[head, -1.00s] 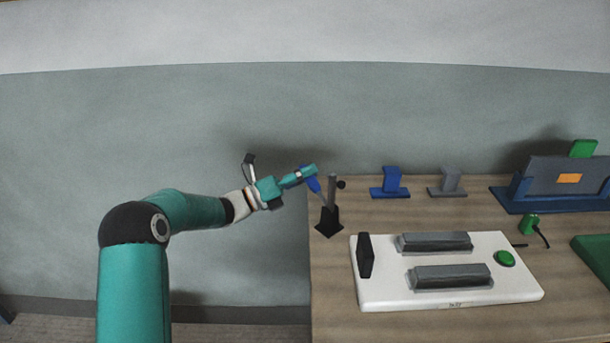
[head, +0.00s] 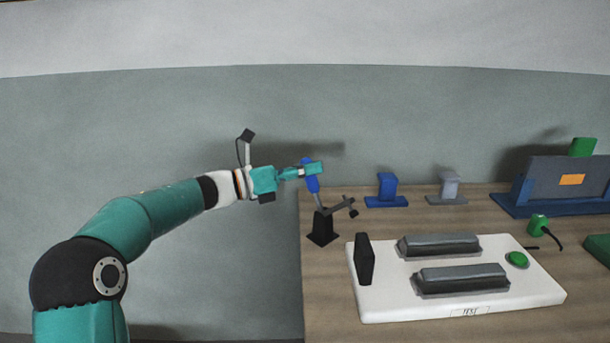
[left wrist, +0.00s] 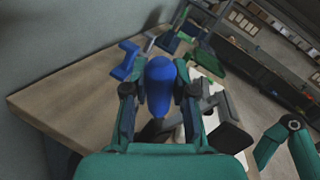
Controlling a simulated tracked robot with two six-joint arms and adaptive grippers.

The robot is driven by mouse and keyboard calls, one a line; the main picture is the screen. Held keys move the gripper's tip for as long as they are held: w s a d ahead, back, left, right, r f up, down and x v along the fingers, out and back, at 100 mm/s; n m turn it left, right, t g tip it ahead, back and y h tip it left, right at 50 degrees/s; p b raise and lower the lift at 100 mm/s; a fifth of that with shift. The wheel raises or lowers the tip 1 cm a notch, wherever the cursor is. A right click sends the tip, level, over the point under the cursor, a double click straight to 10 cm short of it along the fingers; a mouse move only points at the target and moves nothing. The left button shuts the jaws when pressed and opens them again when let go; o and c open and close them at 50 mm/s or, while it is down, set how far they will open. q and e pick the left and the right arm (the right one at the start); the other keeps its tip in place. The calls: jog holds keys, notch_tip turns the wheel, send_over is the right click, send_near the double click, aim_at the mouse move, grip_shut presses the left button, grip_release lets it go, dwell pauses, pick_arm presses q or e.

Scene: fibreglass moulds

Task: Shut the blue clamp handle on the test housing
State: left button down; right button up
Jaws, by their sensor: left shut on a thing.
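The blue clamp handle (head: 312,184) stands nearly upright above its dark clamp base (head: 322,228) near the table's left edge. My left gripper (head: 314,169) is shut on the blue handle. In the left wrist view the handle (left wrist: 160,85) lies between its two fingers. The clamp's arm (head: 340,206) slants out to the right, with a dark tip over the left end of the white test housing (head: 385,304). My right gripper is not in the head view. A teal piece of an arm shows at the right of the left wrist view.
The housing carries a black upright block (head: 364,259), two grey ribbed bars (head: 460,280) and a green button (head: 517,260). A blue stand (head: 387,190) and a grey stand (head: 448,188) are behind. A dark panel (head: 570,180) sits in a blue holder at right.

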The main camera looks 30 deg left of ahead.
pick_arm(q)
jog(key=c, duration=0.9)
grip_release()
jog(key=shift+f, duration=0.1)
jog(key=shift+a, duration=0.1)
jog(key=v, duration=1.2)
